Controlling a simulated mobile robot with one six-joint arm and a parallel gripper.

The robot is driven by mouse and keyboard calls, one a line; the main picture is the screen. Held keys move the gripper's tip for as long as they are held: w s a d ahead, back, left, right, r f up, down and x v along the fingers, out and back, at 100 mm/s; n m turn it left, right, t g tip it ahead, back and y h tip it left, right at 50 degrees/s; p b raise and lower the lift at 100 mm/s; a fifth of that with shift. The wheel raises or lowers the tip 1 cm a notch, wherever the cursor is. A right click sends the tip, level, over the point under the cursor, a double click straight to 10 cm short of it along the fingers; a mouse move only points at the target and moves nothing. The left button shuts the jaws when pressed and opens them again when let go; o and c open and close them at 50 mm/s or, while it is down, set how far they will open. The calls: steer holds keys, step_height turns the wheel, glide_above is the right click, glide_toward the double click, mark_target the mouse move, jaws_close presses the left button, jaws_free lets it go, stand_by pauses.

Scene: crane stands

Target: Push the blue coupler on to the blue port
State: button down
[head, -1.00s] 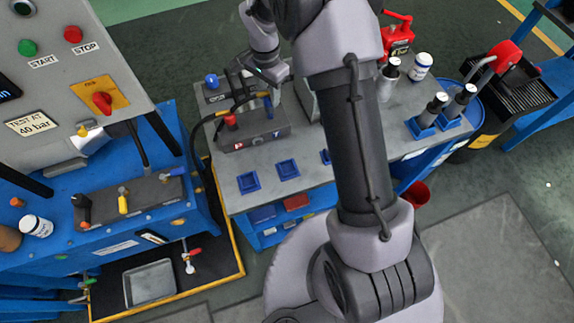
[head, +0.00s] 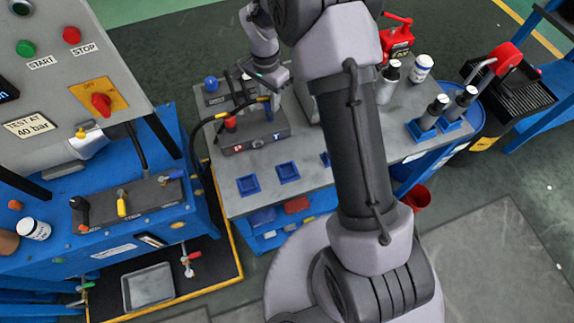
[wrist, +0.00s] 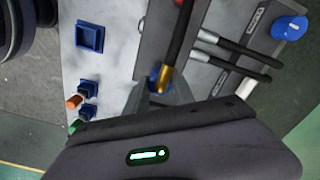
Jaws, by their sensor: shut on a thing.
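The blue coupler (head: 269,111) is on the end of a black hose with a brass fitting (wrist: 166,77), over the right side of the grey port block (head: 240,147). The block has labels P and T on its front, the T below the coupler. My gripper (head: 274,92) is at the coupler, with its fingers (wrist: 160,95) shut on it. In the wrist view a little blue (wrist: 155,73) shows between the fingertips and the brass fitting. The blue port is hidden under the coupler, and I cannot tell whether the two touch.
A red coupler (head: 230,123) stands on the left of the block. Behind is a second block with a blue knob (head: 211,83) and hoses. Empty blue sockets (head: 247,186) line the bench front. The test panel (head: 60,75) stands at left. Bottles and cans stand at right.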

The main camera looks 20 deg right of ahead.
steer(key=shift+f+b, duration=0.75)
steer(key=shift+f, duration=0.25)
steer(key=c, duration=1)
jaws_free()
step_height(320, 180, up, 5)
steer(key=p, duration=0.4)
steer(key=shift+r, duration=0.15)
step_height(320, 180, up, 17)
steer(key=p, duration=0.5)
steer(key=s+a+r+n+t+y+b, duration=0.15)
steer(key=s+r+n+t+b, duration=0.3)
steer(key=s, duration=0.95)
steer(key=s+a+f+n+b, duration=0.1)
steer(key=s+f+b, duration=0.1)
steer(key=s, duration=0.4)
steer(key=s+a+f+n+t+b, duration=0.1)
steer(key=s+f+n+b, duration=0.1)
steer(key=s, duration=0.5)
steer(key=shift+s+a+b, duration=0.2)
steer(key=shift+b, duration=0.45)
